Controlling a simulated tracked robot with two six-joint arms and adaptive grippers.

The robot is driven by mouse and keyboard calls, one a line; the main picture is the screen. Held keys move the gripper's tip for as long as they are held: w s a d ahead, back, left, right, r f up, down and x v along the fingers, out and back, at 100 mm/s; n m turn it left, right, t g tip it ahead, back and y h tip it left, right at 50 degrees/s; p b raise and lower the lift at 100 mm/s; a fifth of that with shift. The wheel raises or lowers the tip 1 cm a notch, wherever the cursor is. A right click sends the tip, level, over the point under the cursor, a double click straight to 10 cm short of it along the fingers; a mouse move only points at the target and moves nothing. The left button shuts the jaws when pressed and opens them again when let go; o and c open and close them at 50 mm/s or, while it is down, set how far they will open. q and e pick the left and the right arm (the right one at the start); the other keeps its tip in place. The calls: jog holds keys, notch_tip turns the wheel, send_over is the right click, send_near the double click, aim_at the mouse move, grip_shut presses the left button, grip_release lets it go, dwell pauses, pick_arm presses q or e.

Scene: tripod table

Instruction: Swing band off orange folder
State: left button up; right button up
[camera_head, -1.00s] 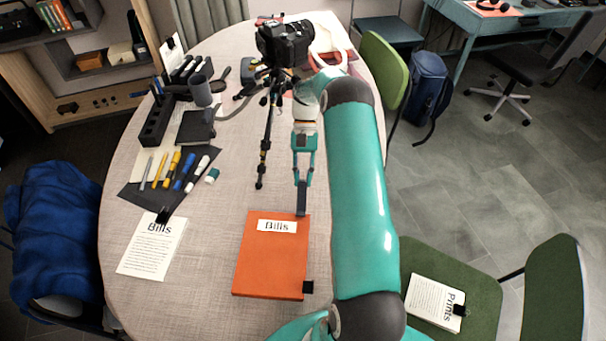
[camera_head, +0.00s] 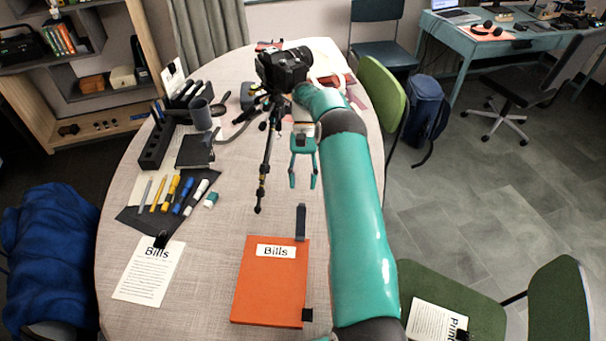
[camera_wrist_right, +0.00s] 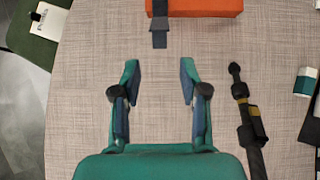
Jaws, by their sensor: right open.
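The orange folder (camera_head: 270,290) lies on the table with a white "Bills" label (camera_head: 276,251) near its far edge. A dark grey band (camera_head: 301,220) sits at its far right corner and sticks out past the far edge onto the table. In the right wrist view the band (camera_wrist_right: 159,32) hangs over the edge of the folder (camera_wrist_right: 205,7) at the top. My right gripper (camera_head: 303,185) is open and empty, beyond the band and apart from it; its two fingers (camera_wrist_right: 160,80) show bare table between them in the wrist view. My left gripper is not in view.
A camera on a tripod (camera_head: 265,165) stands close left of my right gripper; its leg (camera_wrist_right: 243,115) also shows in the wrist view. A black clip (camera_head: 307,314) is on the folder's near right corner. A "Bills" sheet (camera_head: 148,273) lies left, with bare table between.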

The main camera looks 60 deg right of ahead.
jog(key=shift+v, duration=0.8)
